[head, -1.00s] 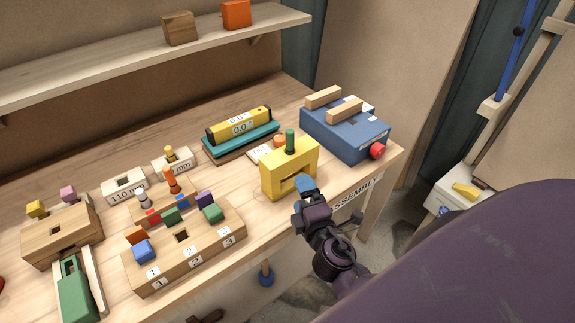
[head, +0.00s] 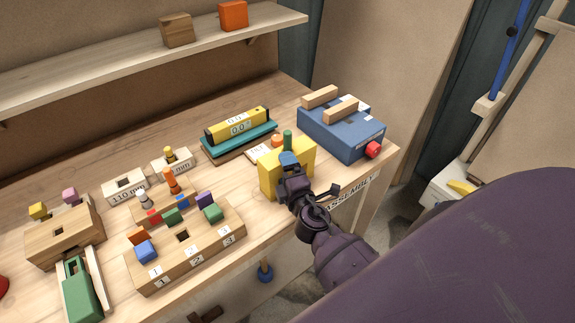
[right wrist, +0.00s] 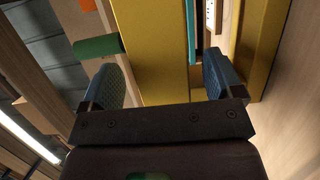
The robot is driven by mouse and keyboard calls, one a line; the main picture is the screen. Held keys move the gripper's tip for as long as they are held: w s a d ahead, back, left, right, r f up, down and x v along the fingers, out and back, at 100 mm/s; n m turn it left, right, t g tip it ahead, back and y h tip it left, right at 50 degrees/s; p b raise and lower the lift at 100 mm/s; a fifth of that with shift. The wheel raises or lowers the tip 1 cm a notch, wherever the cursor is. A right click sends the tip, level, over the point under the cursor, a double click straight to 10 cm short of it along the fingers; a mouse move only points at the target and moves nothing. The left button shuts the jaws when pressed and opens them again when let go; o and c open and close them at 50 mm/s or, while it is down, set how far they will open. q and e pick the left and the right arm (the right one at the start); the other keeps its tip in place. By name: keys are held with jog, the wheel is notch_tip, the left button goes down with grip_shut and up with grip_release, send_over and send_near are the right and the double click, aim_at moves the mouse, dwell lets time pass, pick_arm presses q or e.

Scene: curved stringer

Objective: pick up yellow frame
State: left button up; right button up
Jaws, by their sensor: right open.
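The yellow frame (head: 305,157) stands upright on the workbench, left of the blue box, with a green peg (head: 287,138) at its top. My right gripper (head: 289,160) is in front of the frame and hides its middle and its slot. In the right wrist view, the open blue fingers of my right gripper (right wrist: 165,82) stand on either side of a yellow bar of the frame (right wrist: 155,55). The green peg also shows there (right wrist: 98,47). I cannot tell whether the fingers touch the frame. My left gripper is not in view.
The blue box (head: 345,138) with wooden bars stands right of the frame, near the bench corner. A yellow level (head: 238,125) on a teal base lies behind left. A wooden block with numbered slots (head: 190,250) and several coloured pieces fills the front left.

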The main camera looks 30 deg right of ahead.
jog(key=c, duration=1.1)
jog(key=shift+c, duration=0.7)
jog(key=shift+r, duration=0.1)
